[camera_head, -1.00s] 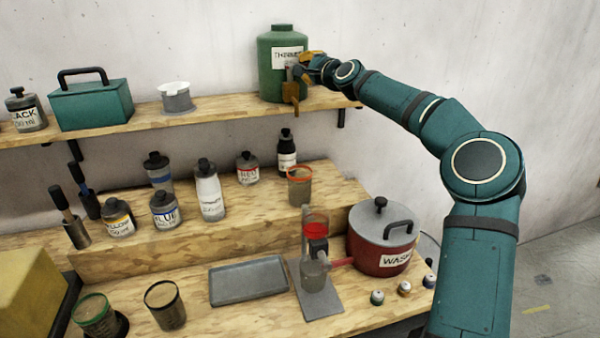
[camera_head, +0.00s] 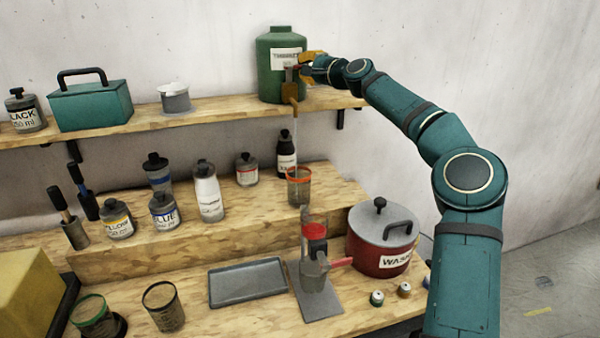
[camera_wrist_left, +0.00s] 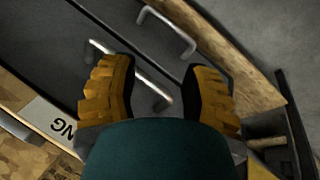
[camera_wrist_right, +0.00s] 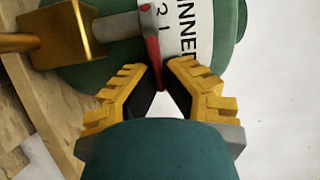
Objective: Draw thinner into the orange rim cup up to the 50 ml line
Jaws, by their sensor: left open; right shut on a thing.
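The green thinner jug (camera_head: 281,70) stands on the upper shelf, its brass spout (camera_head: 290,92) at the front. My right gripper (camera_head: 308,68) is at the tap; in the right wrist view its fingers (camera_wrist_right: 161,84) are closed around the red tap lever (camera_wrist_right: 152,50). A thin pale stream (camera_head: 296,128) runs from the spout down to the orange rim cup (camera_head: 299,186) on the step below. The liquid level and the 50 ml line are too small to read. My left gripper (camera_wrist_left: 160,85) is open and empty in the left wrist view, above dark panels with metal handles.
Paint bottles stand on the step left of the cup. A red wash pot (camera_head: 382,240), a red-topped device (camera_head: 314,255), a grey tray (camera_head: 247,281) and small jars (camera_head: 377,298) are on the lower bench. A teal box (camera_head: 91,102) sits on the shelf.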

